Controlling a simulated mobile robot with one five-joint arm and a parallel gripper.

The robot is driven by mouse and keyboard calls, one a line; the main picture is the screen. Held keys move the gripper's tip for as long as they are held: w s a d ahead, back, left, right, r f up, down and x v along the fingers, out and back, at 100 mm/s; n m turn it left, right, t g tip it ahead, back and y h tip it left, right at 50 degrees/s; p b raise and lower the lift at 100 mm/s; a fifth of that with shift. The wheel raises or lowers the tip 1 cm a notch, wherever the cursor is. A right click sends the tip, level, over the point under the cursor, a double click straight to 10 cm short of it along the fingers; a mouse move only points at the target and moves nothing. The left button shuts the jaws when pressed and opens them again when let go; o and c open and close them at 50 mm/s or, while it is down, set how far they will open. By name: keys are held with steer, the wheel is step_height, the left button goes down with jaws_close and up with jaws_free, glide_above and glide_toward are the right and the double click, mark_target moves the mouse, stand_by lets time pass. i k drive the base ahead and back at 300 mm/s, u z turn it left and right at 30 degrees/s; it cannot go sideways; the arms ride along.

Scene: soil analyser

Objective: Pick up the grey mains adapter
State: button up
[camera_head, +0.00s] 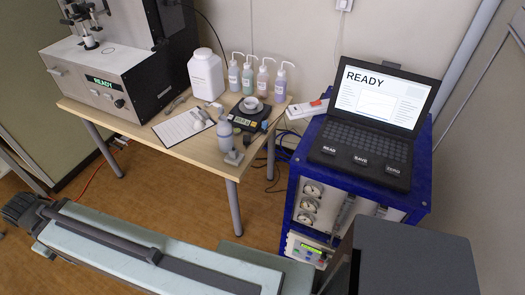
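A small grey block, which looks like the grey mains adapter (234,157), sits on the wooden table (185,155) close to its front right corner. It is just in front of a grey bottle (225,130). Its prongs and any lead are too small to make out. My pale arm crosses the bottom left of the view, below and apart from the table. No gripper fingers can be made out, and nothing is seen touching the adapter.
A black scale (246,116) with a white dish, a paper sheet (182,126) and a white jar (206,75) crowd the tabletop. Several wash bottles (262,77) stand behind. A laptop (372,110) tops the blue-framed cabinet (300,185) at right. Cables (271,180) hang between.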

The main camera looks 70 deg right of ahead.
mark_target(234, 152)
steer(key=z, duration=2.1)
steer(key=k, duration=1)
steer(key=u, duration=2.25)
steer(key=i, duration=1)
steer(key=z, duration=0.55)
